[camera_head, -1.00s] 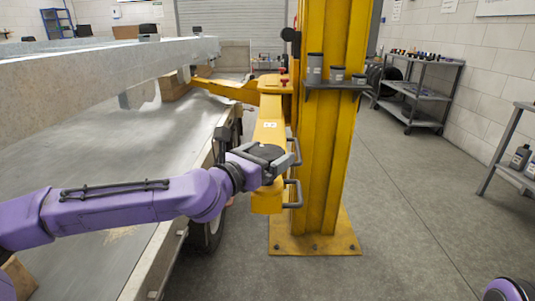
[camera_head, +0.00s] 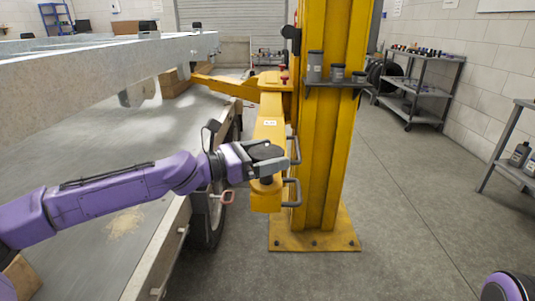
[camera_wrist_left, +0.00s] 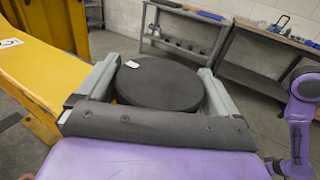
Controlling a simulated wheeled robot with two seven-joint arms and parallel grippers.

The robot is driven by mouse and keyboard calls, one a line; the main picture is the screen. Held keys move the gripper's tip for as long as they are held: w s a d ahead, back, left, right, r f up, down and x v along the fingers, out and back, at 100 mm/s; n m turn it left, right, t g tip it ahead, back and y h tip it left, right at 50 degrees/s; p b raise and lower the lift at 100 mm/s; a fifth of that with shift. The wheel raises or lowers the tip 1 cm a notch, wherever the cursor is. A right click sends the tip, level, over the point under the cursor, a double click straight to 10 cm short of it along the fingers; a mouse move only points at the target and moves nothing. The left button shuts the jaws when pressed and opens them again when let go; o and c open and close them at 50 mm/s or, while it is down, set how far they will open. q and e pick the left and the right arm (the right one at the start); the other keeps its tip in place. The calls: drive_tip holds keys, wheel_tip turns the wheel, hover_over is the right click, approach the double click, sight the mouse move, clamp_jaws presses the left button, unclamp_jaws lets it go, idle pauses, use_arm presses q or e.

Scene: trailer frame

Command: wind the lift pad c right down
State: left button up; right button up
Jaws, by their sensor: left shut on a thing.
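The lift pad, a round black disc (camera_wrist_left: 160,84), lies between the two grey fingers of my left gripper (camera_wrist_left: 158,78) in the left wrist view. A small white mark shows near its far edge. In the head view the pad (camera_head: 262,151) sits at the near end of the yellow lift arm (camera_head: 268,128), with a dark stem under it. My left gripper (camera_head: 264,158) is shut on the pad from the left side. A small white label is on the arm's top; I cannot read it clearly. My right gripper is not in view.
The yellow lift post (camera_head: 325,130) with grey handles stands just right of the pad. The grey trailer frame (camera_head: 110,75) and a wheel are at left. Shelving carts (camera_head: 418,90) stand along the right wall.

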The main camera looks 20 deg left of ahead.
use_arm(q)
drive_tip(key=shift+r, duration=0.15)
drive_tip(key=o, duration=0.7)
drive_tip(key=shift+d, duration=0.15)
drive_tip(key=p+v, duration=0.8)
drive_tip(key=v, duration=0.2)
drive_tip(key=shift+s+a, duration=0.2)
